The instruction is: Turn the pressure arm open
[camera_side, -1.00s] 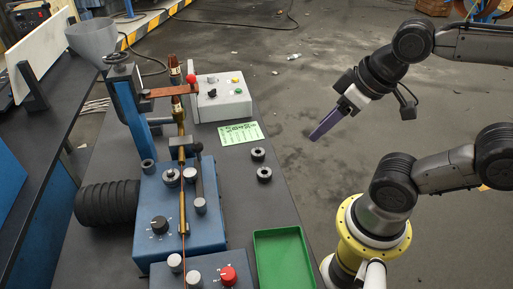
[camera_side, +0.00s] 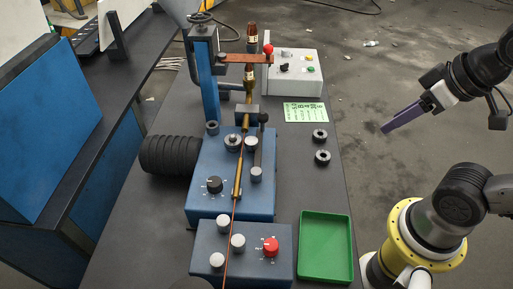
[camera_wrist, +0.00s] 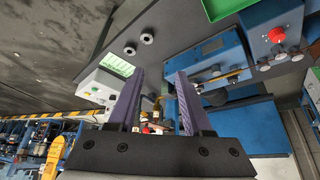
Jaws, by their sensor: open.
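The pressure arm (camera_side: 243,58) seems to be the flat copper-coloured bar with a red ball knob (camera_side: 268,49) at its right end. It reaches across from the blue column (camera_side: 206,85) above the brass pipe fittings. A small red spot between the fingers in the wrist view may be the knob (camera_wrist: 146,130). My gripper (camera_side: 384,130) has purple fingers and hangs over the floor, right of the bench and well apart from the pressure arm. In the wrist view my gripper (camera_wrist: 160,74) is open, with nothing held between its fingers.
A green card (camera_side: 306,112), two black rings (camera_side: 320,135) and a green tray (camera_side: 325,247) lie along the bench's right side. Blue machine boxes (camera_side: 235,195) fill the front. The space between my gripper and the bench looks free.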

